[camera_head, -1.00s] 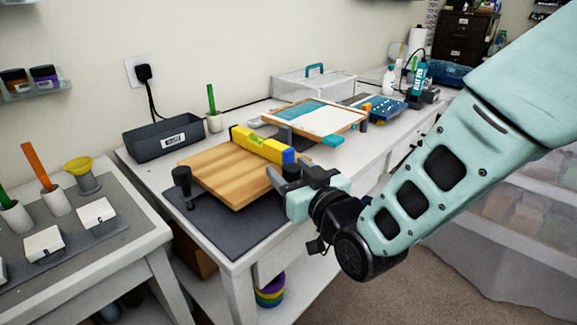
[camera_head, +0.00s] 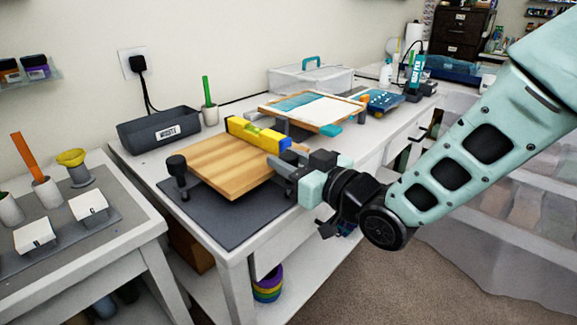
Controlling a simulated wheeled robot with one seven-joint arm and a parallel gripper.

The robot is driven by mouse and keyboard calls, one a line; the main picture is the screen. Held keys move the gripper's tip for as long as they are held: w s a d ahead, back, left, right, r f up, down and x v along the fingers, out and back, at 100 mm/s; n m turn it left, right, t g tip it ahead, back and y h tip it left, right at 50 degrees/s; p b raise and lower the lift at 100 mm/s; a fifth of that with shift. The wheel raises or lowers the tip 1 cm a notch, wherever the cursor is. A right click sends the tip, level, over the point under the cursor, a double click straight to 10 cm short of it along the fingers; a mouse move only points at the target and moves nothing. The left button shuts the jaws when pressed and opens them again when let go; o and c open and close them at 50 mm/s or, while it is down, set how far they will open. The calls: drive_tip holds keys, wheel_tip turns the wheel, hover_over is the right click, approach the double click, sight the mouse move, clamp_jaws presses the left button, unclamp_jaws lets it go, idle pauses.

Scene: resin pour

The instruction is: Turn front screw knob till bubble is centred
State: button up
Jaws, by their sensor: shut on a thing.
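A wooden board (camera_head: 230,165) sits raised over a dark mat (camera_head: 215,218). A black screw knob (camera_head: 177,166) stands at the board's left corner, apart from my gripper. My gripper (camera_head: 284,168) is at the board's right corner, pointing left, with its jaws shut on what seems to be the front screw knob. The jaws hide that knob, so I cannot see its grip or turn.
A dark grey labelled bin (camera_head: 160,131) and a cup with a green stick (camera_head: 209,115) stand behind the board. A framed panel (camera_head: 312,110) is close behind the level. A side table (camera_head: 60,225) holds cups and white blocks. Bare floor (camera_head: 345,285) lies front right.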

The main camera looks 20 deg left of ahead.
drive_tip(key=n+g, duration=0.1)
drive_tip(key=g, duration=0.1)
drive_tip(key=n+g+y, duration=0.1)
drive_tip(key=n+g, duration=0.1)
drive_tip(key=g, duration=0.1)
drive_tip(key=shift+w+d+r+n+g+y+p, duration=0.1)
drive_tip(key=shift+w+r+n+g+y+p, duration=0.1)
drive_tip(key=shift+n+g+y+p, duration=0.15)
drive_tip(key=n+g+p, duration=0.1)
drive_tip(key=n+g, duration=0.1)
drive_tip(key=g, duration=0.1)
drive_tip(key=n+g+p, duration=0.2)
drive_tip(key=n+g, duration=0.1)
drive_tip(key=g, duration=0.1)
drive_tip(key=shift+s, duration=0.1)
drive_tip(key=shift+r+g, duration=0.1)
drive_tip(key=shift+g, duration=0.45)
drive_tip(key=o, duration=0.9)
drive_tip(key=shift+h, duration=0.45)
drive_tip(key=shift+o, duration=0.2)
drive_tip(key=shift+f, duration=0.2)
drive_tip(key=shift+d, duration=0.2)
drive_tip(key=b+v, duration=0.1)
drive_tip(key=v, duration=1.5)
drive_tip(key=shift+d+b, duration=0.3)
drive_tip(key=shift+d, duration=0.05)
